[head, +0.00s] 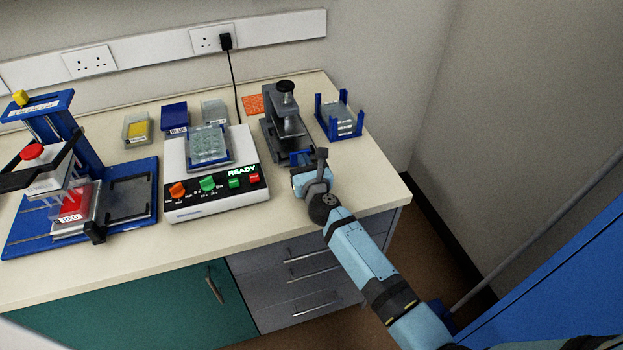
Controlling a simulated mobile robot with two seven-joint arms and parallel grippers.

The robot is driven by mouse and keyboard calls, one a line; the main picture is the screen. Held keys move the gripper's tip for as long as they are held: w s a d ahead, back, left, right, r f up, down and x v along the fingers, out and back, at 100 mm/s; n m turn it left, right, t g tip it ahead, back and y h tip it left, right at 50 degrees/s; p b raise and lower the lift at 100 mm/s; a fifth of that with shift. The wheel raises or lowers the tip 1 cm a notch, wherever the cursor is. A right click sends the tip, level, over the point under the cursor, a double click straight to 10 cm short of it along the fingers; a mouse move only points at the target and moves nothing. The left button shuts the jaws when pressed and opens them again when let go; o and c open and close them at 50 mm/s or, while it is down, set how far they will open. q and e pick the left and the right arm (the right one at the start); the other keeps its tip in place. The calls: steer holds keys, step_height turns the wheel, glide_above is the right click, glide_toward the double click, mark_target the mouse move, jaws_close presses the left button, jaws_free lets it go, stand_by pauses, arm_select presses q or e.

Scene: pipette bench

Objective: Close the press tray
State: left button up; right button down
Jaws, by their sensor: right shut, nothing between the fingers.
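The press (283,128) is a dark grey bench device with a black knob on top, standing at the back right of the bench. Its blue tray (301,157) shows at the press's front foot and looks slid out toward me. How far out it sits is hard to tell, as my gripper partly covers it. My right gripper (299,170) is shut and empty, right at the front of the tray. I cannot tell whether it touches the tray. My left gripper is out of view.
A white machine (212,203) reading READY stands left of the press, holding a clear plate (209,145). A blue rack (338,117) stands to the right. A blue-framed pipetting stand (125,193) fills the left. Bare bench lies along the front edge.

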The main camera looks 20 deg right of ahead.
steer(key=w, duration=0.3)
steer(key=shift+r, duration=0.25)
